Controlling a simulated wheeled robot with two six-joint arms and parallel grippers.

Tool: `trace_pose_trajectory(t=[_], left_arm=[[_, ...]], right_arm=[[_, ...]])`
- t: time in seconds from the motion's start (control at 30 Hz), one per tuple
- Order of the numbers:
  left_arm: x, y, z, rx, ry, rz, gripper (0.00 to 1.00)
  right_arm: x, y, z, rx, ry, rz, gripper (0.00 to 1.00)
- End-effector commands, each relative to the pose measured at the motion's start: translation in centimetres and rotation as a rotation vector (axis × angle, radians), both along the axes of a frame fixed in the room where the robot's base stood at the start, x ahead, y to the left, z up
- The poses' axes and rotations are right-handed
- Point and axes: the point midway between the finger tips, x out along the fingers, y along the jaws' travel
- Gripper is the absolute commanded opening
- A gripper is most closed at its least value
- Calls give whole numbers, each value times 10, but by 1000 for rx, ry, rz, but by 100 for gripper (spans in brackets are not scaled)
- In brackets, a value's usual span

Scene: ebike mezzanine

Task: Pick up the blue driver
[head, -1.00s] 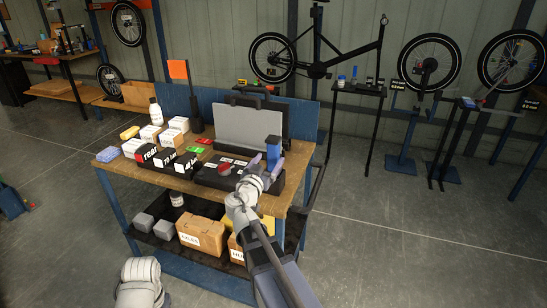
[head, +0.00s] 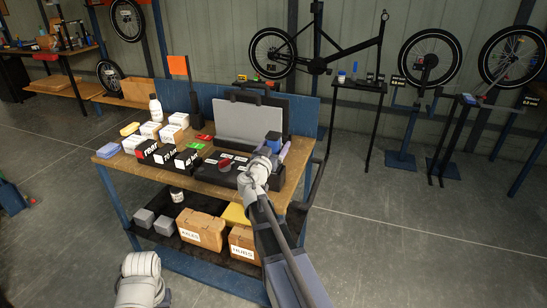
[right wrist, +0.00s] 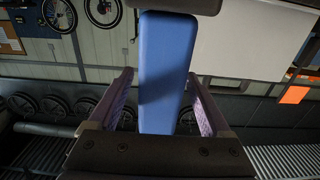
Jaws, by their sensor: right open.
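The blue driver (head: 273,139) stands upright at the right end of the workbench, by a black tray; my right gripper hides its lower part in the head view. In the right wrist view the blue driver (right wrist: 166,70) lies between the two purple-lined fingers, with a gap visible on each side. My right gripper (head: 273,151) is open around it; the open right gripper (right wrist: 160,80) also shows in the right wrist view. My left gripper is out of view; only part of that arm shows at the bottom.
The workbench (head: 215,186) carries a grey-lidded open case (head: 245,123) behind the driver, a black tray (head: 226,176) with a red round item, and several small boxes at left.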

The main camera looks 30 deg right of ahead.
Motion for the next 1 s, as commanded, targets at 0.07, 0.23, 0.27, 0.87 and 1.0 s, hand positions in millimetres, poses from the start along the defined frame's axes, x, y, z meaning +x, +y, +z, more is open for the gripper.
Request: trace_pose_trajectory(t=[0.07,0.23,0.27,0.87,1.0], left_arm=[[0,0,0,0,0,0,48],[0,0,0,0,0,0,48],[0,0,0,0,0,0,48],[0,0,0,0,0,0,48],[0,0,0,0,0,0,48]], right_arm=[[6,-7,0,0,0,-2,82],[6,-7,0,0,0,0,82],[6,-7,0,0,0,0,82],[6,-7,0,0,0,0,17],[6,-7,0,0,0,0,2]])
